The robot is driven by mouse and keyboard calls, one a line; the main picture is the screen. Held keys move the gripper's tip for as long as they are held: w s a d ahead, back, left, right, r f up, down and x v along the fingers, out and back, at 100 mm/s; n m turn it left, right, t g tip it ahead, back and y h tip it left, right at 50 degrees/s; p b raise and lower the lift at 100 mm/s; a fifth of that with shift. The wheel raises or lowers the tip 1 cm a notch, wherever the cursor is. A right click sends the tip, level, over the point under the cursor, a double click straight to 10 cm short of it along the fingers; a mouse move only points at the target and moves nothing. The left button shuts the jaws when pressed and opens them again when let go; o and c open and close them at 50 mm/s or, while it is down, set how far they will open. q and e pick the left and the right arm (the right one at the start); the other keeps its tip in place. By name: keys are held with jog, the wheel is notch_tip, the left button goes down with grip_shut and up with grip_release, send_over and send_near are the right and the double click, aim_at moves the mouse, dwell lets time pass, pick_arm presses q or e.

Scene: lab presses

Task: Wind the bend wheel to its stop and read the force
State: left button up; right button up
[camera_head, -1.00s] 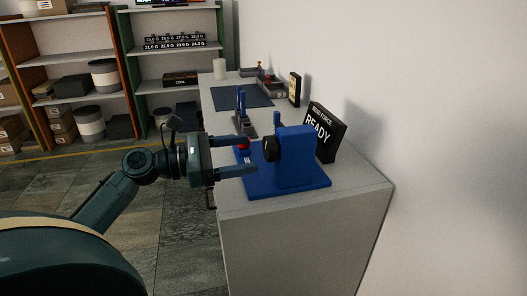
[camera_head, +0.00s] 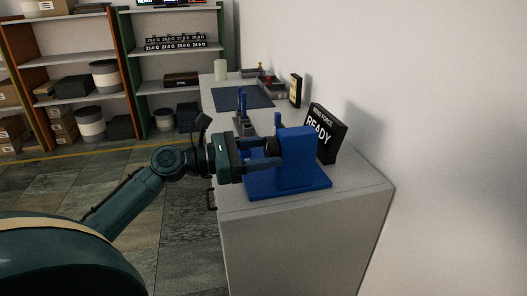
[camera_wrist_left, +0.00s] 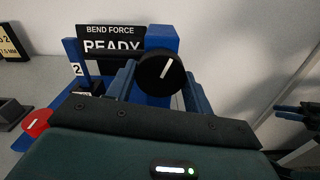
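The blue bend press (camera_head: 296,165) stands on the near end of the bench; it also shows in the wrist view (camera_wrist_left: 163,40). Its black bend wheel (camera_wrist_left: 161,73) has a white mark tilted slightly right of upright. My left gripper (camera_head: 274,154) is at the wheel, with its fingers (camera_wrist_left: 160,88) on either side of it. They look apart; contact with the wheel is not clear. The black display (camera_head: 320,132) reads BEND FORCE READY, with no number. Dark prongs at the wrist view's right edge look like my right gripper (camera_wrist_left: 297,109); their state is unclear.
A blue mat (camera_head: 243,97), a white cylinder (camera_head: 220,69) and a small framed sign (camera_head: 295,90) are farther along the bench. A wall bounds the right side; floor is open left.

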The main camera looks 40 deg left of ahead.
pick_arm(q)
jog(key=c, duration=0.5)
